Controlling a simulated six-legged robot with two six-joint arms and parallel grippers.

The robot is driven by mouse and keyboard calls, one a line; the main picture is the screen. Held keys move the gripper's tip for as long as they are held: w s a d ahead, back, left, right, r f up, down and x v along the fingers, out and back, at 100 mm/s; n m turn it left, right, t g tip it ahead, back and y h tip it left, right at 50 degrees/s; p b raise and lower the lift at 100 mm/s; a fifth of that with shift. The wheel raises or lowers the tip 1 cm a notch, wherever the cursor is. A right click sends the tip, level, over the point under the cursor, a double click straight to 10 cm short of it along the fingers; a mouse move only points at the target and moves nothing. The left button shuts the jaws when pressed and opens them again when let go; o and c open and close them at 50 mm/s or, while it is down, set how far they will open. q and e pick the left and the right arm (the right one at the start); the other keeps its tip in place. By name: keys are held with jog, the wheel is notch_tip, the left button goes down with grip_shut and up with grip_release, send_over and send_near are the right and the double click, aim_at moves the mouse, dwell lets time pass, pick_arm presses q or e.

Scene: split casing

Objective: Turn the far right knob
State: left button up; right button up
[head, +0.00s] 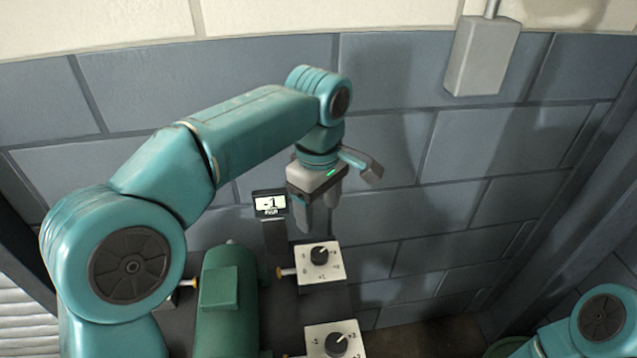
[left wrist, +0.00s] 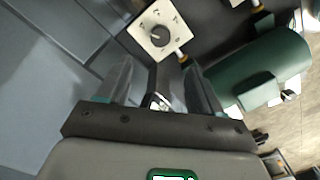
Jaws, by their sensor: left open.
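The far right knob (head: 319,254) is a black dial on a white plate with printed numbers, beside the green machine. It also shows in the left wrist view (left wrist: 160,36), ahead of the fingers. My left gripper (head: 318,207) is open and empty, pointing down above and behind the far right knob, apart from it. In the left wrist view its two fingers (left wrist: 160,82) stand apart with a gap between them. A small display (head: 270,204) reading -1 stands behind the knob, left of the gripper. My right gripper is out of view.
The near right knob (head: 338,344) sits on a second white plate closer to me. The green rounded machine (head: 230,300) lies left of both plates. A grey block wall (head: 520,150) stands behind, with a grey box (head: 482,55) on it.

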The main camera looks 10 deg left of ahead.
pick_arm(q)
notch_tip(320, 180, up, 4)
jog(key=shift+r+p, duration=0.2)
jog(key=shift+p, duration=0.15)
jog(key=shift+s, duration=0.15)
